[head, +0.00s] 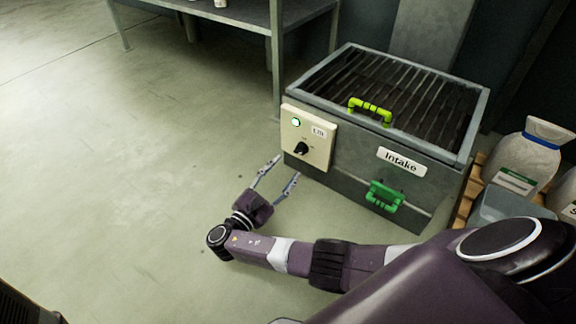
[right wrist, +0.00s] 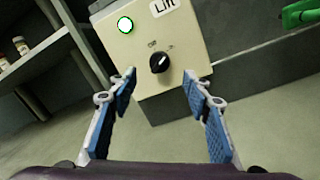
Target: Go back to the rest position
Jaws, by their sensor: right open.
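My right gripper (head: 283,174) is open and empty in the head view, just left of and in front of the cream control box (head: 305,137). In the right wrist view, its two blue-padded fingers (right wrist: 163,90) stand apart, with the control box between and beyond them. The box carries a black knob (right wrist: 159,62), a green-lit white button (right wrist: 125,25) and a "Lift" label (right wrist: 164,6). The knob appears clear of the fingers. My left gripper is not in view.
The grey intake bin (head: 352,165) has a grated top, a yellow-green handle (head: 370,109) and a green handle (head: 385,196). White sacks (head: 525,157) and a clear tub (head: 503,205) stand at right. A metal shelf (head: 245,14) is behind. The floor at left is open.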

